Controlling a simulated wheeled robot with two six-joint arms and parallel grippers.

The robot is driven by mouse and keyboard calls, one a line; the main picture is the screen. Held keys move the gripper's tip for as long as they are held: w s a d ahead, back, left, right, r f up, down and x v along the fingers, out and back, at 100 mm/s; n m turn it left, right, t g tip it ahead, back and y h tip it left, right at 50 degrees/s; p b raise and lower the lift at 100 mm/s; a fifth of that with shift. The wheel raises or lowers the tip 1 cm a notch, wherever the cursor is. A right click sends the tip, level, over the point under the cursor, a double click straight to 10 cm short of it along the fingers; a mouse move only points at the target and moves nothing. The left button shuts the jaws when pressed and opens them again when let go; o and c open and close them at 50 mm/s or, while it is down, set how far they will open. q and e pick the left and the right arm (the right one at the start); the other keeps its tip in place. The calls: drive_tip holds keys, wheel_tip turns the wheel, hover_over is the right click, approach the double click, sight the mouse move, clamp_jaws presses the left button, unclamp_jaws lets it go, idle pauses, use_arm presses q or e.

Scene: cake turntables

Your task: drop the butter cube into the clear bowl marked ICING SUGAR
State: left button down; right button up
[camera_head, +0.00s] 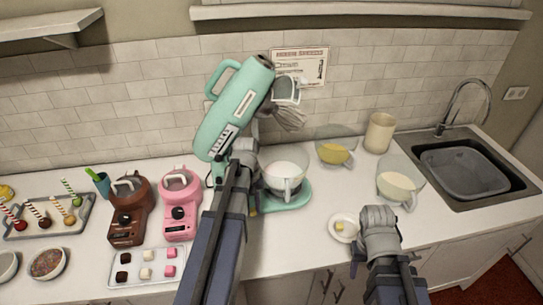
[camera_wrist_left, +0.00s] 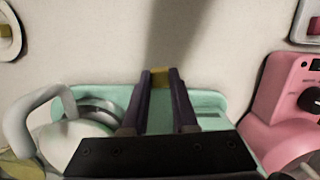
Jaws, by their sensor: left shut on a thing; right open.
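My left gripper (camera_head: 251,205) is shut on a yellow butter cube (camera_wrist_left: 160,77), held over the front of the mint mixer base (camera_wrist_left: 206,102). My arm largely hides the cube in the head view. A clear bowl with white contents (camera_head: 286,178) stands on the mixer base, just right of this gripper. A clear bowl with yellow contents (camera_head: 335,152) is behind it, and one with pale cream contents (camera_head: 399,187) is further right. I can read no ICING SUGAR mark on any bowl. My right gripper (camera_head: 378,216) is open beside a saucer (camera_head: 334,237).
The mint stand mixer (camera_head: 236,105) has its head tilted up, with the whisk raised behind my left arm. A pink machine (camera_head: 180,205) and a brown machine (camera_head: 129,215) stand to the left. A tray of small cubes (camera_head: 135,265) lies in front of them. The sink (camera_head: 470,172) is at right.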

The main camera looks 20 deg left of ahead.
use_arm(q)
drive_tip(key=shift+d+r+m, duration=0.15)
drive_tip(key=shift+r+m, duration=0.15)
drive_tip(key=shift+m, duration=0.1)
drive_tip(key=d+r+n+t+y+p, duration=0.1)
drive_tip(key=d+r+n+p, duration=0.5)
drive_tip(key=n, duration=0.6)
drive_tip(key=w+d+r+n+t+p, duration=0.1)
drive_tip(key=d+r+n+p, duration=0.3)
drive_tip(key=d+n, duration=0.6)
drive_tip(key=d+r+n+t+y+p, duration=0.1)
drive_tip(key=d+r+n+p, duration=0.45)
drive_tip(key=n, duration=0.85)
hover_over(305, 171)
drive_tip(key=d, duration=0.1)
drive_tip(key=shift+w+a+f, duration=0.35)
drive_tip(key=shift+w+a, duration=0.2)
drive_tip(key=shift+a, duration=0.05)
wheel_tip(305, 171, down, 3)
drive_tip(key=b, duration=0.3)
drive_tip(key=shift+s+f+b, duration=0.1)
drive_tip(key=shift+f+b, duration=0.2)
drive_tip(key=shift+b, duration=0.1)
